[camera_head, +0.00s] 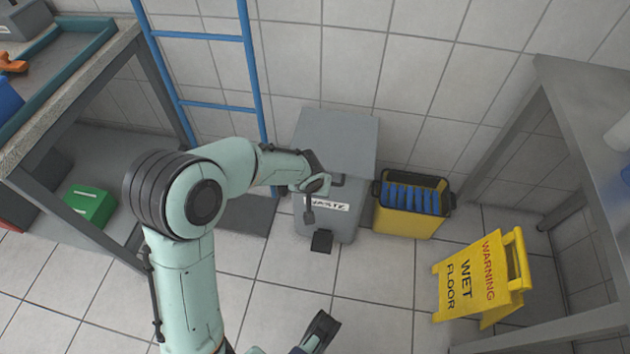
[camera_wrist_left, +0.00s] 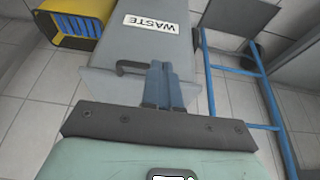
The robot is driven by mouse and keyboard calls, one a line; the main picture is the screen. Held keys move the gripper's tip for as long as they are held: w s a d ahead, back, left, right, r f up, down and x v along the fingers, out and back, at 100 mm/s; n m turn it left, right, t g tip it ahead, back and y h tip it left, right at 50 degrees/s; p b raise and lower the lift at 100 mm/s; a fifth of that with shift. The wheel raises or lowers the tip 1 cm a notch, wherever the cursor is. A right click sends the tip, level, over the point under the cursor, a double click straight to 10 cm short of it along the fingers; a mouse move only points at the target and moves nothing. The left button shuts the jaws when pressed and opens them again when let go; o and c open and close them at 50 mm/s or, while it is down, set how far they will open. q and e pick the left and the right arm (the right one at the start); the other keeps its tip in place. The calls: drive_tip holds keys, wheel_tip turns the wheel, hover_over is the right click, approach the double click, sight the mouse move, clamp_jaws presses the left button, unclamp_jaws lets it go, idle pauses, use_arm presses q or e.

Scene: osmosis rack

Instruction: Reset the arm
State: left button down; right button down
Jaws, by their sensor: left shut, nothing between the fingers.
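My left arm, pale green, comes in from the lower left in the head view and bends to the right. Its gripper (camera_head: 309,208) is in front of the grey waste bin (camera_head: 350,225) and hides part of its label. In the left wrist view, the two blue-grey fingers (camera_wrist_left: 163,85) are together with nothing between them. The waste bin (camera_wrist_left: 205,60) with its white label lies beyond them; I cannot tell whether they touch it. A dark part of my right gripper (camera_head: 320,328) shows at the bottom edge of the head view; its fingers are unclear.
A yellow bucket (camera_head: 405,222) with blue inside stands right of the bin. A yellow wet floor sign (camera_head: 470,275) stands farther right. A blue ladder (camera_head: 250,65) leans behind my arm. Tables flank both sides, with a green box (camera_head: 90,205) under the left one. The front floor is open.

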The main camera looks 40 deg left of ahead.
use_arm(q)
drive_tip(key=s, duration=0.1)
drive_tip(key=s+d+r, duration=0.1)
drive_tip(key=s, duration=0.1)
drive_tip(key=shift+d+r, duration=0.35)
use_arm(e)
drive_tip(key=shift+s+a+r, duration=0.15)
drive_tip(key=shift+s+a, duration=0.1)
drive_tip(key=shift+s, duration=0.3)
